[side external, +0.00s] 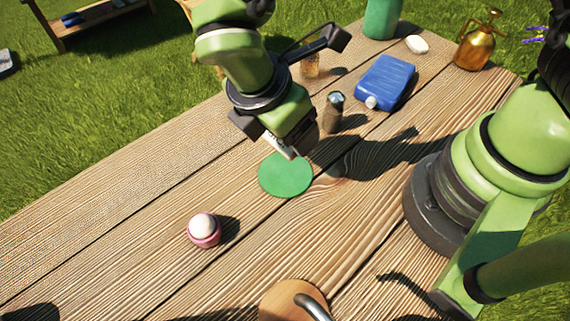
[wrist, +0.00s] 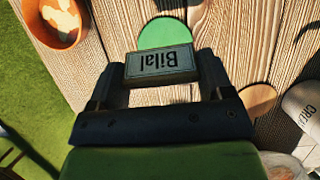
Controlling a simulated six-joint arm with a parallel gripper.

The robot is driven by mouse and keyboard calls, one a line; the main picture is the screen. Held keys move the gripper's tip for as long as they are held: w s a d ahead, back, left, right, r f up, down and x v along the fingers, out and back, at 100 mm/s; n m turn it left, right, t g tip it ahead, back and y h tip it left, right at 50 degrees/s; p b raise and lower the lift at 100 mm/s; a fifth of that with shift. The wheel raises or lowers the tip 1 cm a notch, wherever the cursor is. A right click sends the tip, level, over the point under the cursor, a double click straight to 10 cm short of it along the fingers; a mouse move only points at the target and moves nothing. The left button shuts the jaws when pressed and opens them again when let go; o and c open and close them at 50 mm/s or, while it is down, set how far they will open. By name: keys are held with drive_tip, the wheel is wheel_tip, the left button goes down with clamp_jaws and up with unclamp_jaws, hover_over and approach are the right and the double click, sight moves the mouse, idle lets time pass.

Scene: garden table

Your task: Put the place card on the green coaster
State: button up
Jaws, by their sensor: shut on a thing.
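The place card (wrist: 161,64) is a small dark block with the name "Bilal", upside down in the wrist view. My gripper (wrist: 163,71) is shut on it, one finger at each end. In the side view my gripper (side external: 284,142) points down, with the pale card (side external: 280,149) at its tips by the far edge of the green coaster (side external: 286,178). The coaster lies flat and bare on the table. In the wrist view the coaster (wrist: 164,32) shows just beyond the card, which hides part of it. I cannot tell the card's exact height.
A dark shaker (side external: 333,110) and a small jar (side external: 310,66) stand near my gripper. A pink cup (side external: 204,232) with a pale top is at front left. A round wooden piece (side external: 280,300) is in front. The table's left is clear.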

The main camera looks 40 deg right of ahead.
sight(291, 168)
wheel_tip(291, 168, down, 9)
drive_tip(key=shift+r, duration=0.2)
idle(0.3)
drive_tip(key=o, duration=1)
drive_tip(key=shift+f, duration=0.15)
